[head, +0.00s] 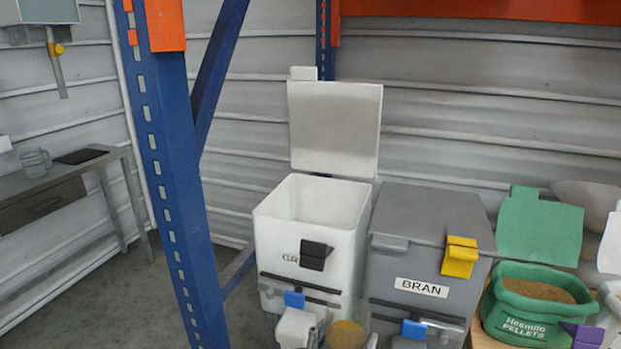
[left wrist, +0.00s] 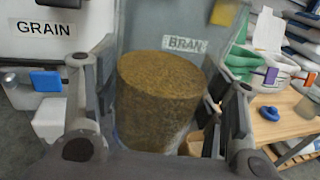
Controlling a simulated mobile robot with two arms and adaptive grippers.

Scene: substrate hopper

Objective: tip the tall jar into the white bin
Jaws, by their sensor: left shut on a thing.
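The tall jar (left wrist: 157,105) fills the middle of the left wrist view, see-through with a brown granular content. My left gripper (left wrist: 160,95) is shut on it, a finger on each side. In the head view only the jar's tan top (head: 347,334) shows at the bottom edge, low in front of the white bin; the rest is cut off. The jar looks upright there. The white bin (head: 268,240) stands open with its lid (head: 335,125) raised behind it. Its inside floor is hidden. My right gripper is in neither view.
A closed grey BRAN bin (head: 400,262) stands right of the white bin. A green pellets sack (head: 515,320) is further right. A blue rack post (head: 172,200) rises left of the bins. A white holder (head: 296,328) with a blue tab is at the white bin's front.

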